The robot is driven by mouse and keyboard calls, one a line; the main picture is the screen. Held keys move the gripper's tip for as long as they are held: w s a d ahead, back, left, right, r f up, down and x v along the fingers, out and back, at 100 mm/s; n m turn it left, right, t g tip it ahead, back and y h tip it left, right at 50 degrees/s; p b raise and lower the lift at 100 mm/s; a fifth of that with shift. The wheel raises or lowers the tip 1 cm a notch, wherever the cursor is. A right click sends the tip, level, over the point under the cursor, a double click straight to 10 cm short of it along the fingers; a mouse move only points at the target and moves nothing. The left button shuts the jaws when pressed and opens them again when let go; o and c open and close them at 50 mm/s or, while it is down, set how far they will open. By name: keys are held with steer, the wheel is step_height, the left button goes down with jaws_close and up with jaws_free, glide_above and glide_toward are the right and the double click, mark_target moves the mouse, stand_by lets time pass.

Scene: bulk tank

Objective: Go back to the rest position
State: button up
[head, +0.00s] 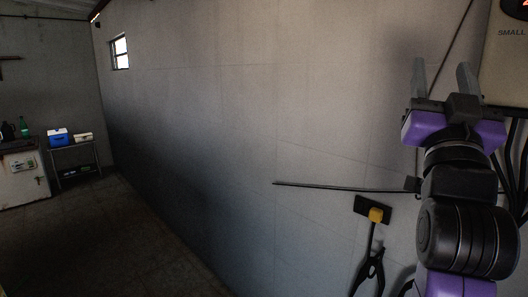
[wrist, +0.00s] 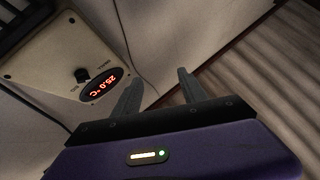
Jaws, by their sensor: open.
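My gripper (head: 441,78) is at the right of the head view, raised in front of the pale wall. Its two grey fingers point up and stand apart, with nothing between them. In the wrist view my gripper (wrist: 157,88) is also open and empty. A beige control box (wrist: 60,60) with a black knob (wrist: 82,75) and a red lit display (wrist: 96,88) reading about 25.0 °C is left of the fingers, apart from them. Part of this box (head: 508,60) shows at the right edge of the head view, beside the gripper.
A thin dark rod (head: 340,187) sticks out left near my arm. Black tongs-like tool (head: 370,272) hangs below a yellow clip (head: 376,215) on the wall. Black cables (head: 512,165) hang at right. A small table (head: 76,148) with a blue box (head: 58,137) stands far left. The floor between is clear.

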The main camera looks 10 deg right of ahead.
steer(key=s+a+f+n+t+y, duration=0.1)
steer(key=s+a+f+n+y, duration=0.2)
steer(key=f, duration=0.7)
steer(key=s+a+f+n+y, duration=0.25)
steer(key=a+f+y, duration=0.3)
steer(key=f, duration=0.45)
steer(key=s+a+f+n+t+y, duration=0.15)
steer(key=a+f+n+y, duration=0.3)
steer(key=f, duration=0.55)
steer(key=s+a+f+m+g+y, duration=0.1)
steer(key=s+f+g, duration=0.3)
steer(key=s+f, duration=0.7)
steer(key=s+a+f+m+g+y+b, duration=0.1)
steer(key=s+a+f+g, duration=0.2)
steer(key=s+f, duration=0.7)
steer(key=s+g, duration=0.2)
steer(key=s, duration=0.4)
steer(key=shift+f, duration=0.4)
steer(key=shift+w+d, duration=0.1)
steer(key=shift+d, duration=0.05)
